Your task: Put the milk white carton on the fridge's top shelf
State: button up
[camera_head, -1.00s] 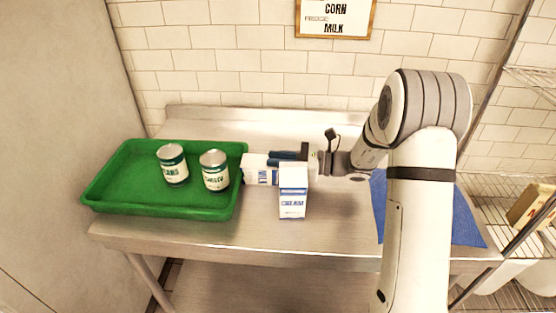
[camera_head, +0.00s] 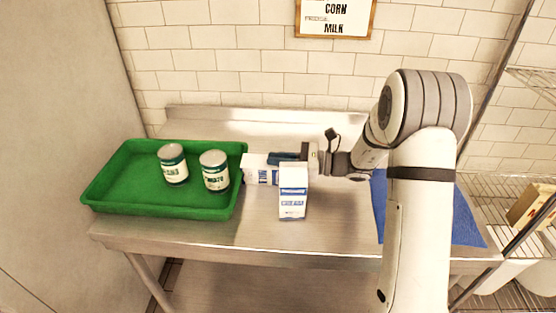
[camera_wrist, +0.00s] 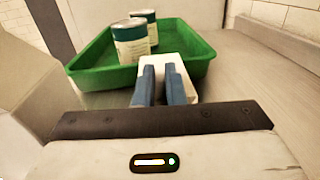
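A white carton with blue lettering (camera_head: 260,170), its label hard to read, lies on its side on the steel table just right of the green tray. A second white carton (camera_head: 292,196) stands upright in front of it; its blurred label looks like cream. My gripper (camera_head: 287,157) reaches in from the right, behind the upright carton, with its blue fingers at the lying carton. In the wrist view, the fingers (camera_wrist: 160,84) are close together with white carton surface between and beside them. I cannot tell whether they grip it. The fridge is not identifiable.
The green tray (camera_head: 132,206) holds two cans (camera_head: 173,165) (camera_head: 214,171) on the left. A blue mat (camera_head: 465,222) lies on the right behind my arm. A wire shelf (camera_head: 515,295) stands at far right. The table's front middle is clear.

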jog(key=o, duration=1.5)
jog(key=shift+o, duration=0.2)
